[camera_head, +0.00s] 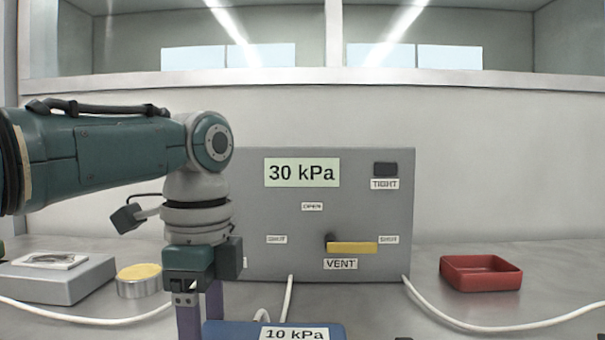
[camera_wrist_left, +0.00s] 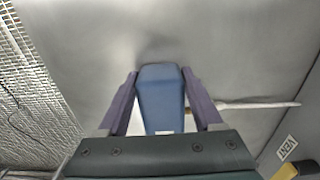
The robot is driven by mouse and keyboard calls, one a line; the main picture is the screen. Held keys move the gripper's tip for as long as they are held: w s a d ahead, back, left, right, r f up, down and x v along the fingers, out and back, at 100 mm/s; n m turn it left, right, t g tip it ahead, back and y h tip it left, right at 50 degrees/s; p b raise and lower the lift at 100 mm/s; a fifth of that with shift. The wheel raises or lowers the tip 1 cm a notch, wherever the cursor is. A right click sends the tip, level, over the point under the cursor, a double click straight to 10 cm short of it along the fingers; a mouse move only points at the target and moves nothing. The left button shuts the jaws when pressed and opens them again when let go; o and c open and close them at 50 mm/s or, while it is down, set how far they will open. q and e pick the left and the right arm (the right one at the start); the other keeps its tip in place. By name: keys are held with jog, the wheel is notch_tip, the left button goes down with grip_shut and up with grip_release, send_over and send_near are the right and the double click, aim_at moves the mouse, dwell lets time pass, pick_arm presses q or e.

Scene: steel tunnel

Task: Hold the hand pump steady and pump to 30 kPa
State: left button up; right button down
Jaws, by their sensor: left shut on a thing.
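The blue hand pump (camera_head: 245,329) shows only in part at the bottom edge of the head view, with a "10 kPa" label (camera_head: 294,334) on it. My left gripper (camera_head: 201,322) points down at its left end. In the left wrist view my left gripper (camera_wrist_left: 160,78) is shut on the blue part (camera_wrist_left: 161,100), one finger along each side. The grey panel (camera_head: 390,270) behind carries a "30 kPa" sign (camera_head: 301,173), a dark TIGHT lamp (camera_head: 385,169) and a yellow VENT lever (camera_head: 352,248) lying level to the right. My right gripper is not in view.
A red tray (camera_head: 480,273) stands on the right of the steel bench. A grey box (camera_head: 55,280) and a yellow-topped tin (camera_head: 139,281) stand on the left. White hoses (camera_head: 440,310) run across the bench. Bench between panel and red tray is clear apart from a hose.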

pick_arm(q)
jog(key=o, duration=1.6)
